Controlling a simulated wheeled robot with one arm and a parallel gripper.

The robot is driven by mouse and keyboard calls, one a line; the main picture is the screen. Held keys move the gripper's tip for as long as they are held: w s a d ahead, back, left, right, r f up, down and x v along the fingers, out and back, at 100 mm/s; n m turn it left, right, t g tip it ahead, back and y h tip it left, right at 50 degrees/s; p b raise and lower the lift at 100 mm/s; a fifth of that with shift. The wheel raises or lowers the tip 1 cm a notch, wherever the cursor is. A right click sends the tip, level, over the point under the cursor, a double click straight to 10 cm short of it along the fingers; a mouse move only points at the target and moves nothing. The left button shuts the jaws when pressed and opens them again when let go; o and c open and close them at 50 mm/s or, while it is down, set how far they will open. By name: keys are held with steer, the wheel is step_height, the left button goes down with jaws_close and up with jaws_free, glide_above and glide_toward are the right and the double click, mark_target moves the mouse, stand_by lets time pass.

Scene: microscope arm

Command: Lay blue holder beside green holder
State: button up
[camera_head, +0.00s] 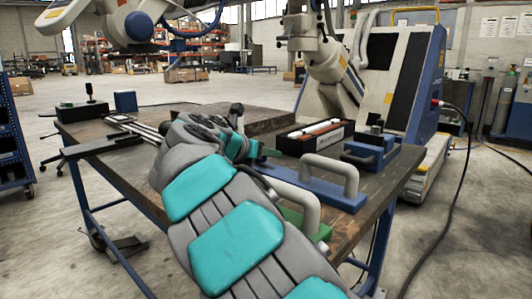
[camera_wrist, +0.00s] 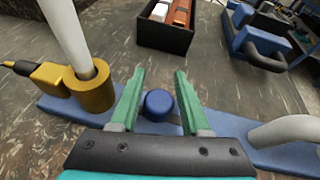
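A long blue holder (camera_head: 315,185) with a pale grey arched handle lies on the table, right of my gripper (camera_head: 258,150). In the wrist view, the blue base (camera_wrist: 275,158) runs beneath my gripper (camera_wrist: 158,95). My green fingers are apart, with a round blue knob (camera_wrist: 158,104) between them; I cannot tell if they touch it. A gold collar (camera_wrist: 92,90) around a pale post stands left of the fingers. A green holder (camera_head: 292,216) with a grey handle sits at the near table edge, partly hidden by my arm.
A black box (camera_head: 312,137) with red and white contents stands behind; it also shows in the wrist view (camera_wrist: 165,35). A blue fixture with a dark handle (camera_head: 372,148) is to its right. A small blue box (camera_head: 125,101) and rods (camera_head: 140,128) lie left. Bare tabletop (camera_head: 120,165) shows front left.

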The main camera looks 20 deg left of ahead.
steer(key=shift+o, duration=1.3)
steer(key=shift+s+r, duration=0.15)
steer(key=v, duration=1.1)
steer(key=shift+s+a+r+p, duration=0.2)
steer(key=shift+s+p, duration=0.1)
